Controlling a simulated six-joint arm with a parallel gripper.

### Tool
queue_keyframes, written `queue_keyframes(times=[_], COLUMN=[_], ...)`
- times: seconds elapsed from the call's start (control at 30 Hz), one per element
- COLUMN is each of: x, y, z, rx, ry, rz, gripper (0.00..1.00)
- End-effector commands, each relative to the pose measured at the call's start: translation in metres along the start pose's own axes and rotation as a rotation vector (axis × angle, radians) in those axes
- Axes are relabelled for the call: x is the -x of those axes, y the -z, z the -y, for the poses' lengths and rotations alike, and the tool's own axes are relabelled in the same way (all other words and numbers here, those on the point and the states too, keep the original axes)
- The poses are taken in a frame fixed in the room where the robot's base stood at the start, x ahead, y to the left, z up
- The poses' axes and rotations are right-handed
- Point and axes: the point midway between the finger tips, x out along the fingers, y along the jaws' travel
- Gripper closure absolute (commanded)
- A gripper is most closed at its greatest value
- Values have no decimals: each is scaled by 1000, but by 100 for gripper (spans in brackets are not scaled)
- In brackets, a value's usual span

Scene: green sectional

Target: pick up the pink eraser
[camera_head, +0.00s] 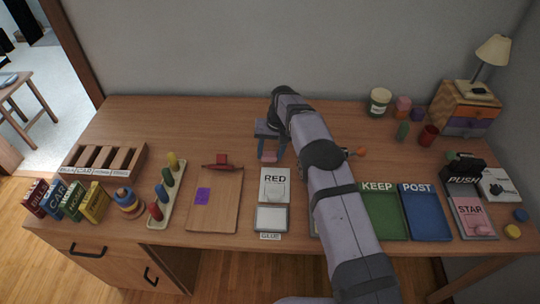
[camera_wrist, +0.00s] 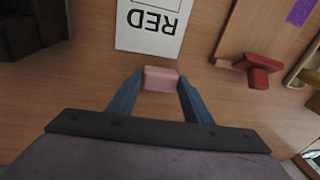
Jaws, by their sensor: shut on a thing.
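The pink eraser (camera_wrist: 160,78) is a small pink block between the two blue fingertips of my gripper (camera_wrist: 157,88) in the wrist view. My gripper is shut on it, with a finger on each side. In the head view the eraser (camera_head: 268,157) shows at the lower end of my gripper (camera_head: 269,153), just behind the card marked RED. It is at or close above the wooden table; I cannot tell whether it touches the top.
The RED card (camera_head: 274,184) lies just in front of the eraser. A red stamp-like object (camera_head: 221,162) and a wooden board (camera_head: 214,200) are to the left. Green KEEP (camera_head: 383,215) and blue POST (camera_head: 425,215) trays are at right. The table behind the board is clear.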

Motion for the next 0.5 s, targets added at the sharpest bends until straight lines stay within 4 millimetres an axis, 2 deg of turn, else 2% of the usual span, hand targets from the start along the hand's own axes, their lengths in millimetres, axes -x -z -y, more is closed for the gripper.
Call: queue_keyframes(times=[0.5], x=[77], y=[8], z=[11], rx=[0], ry=[0], rz=[-3], gripper=[77])
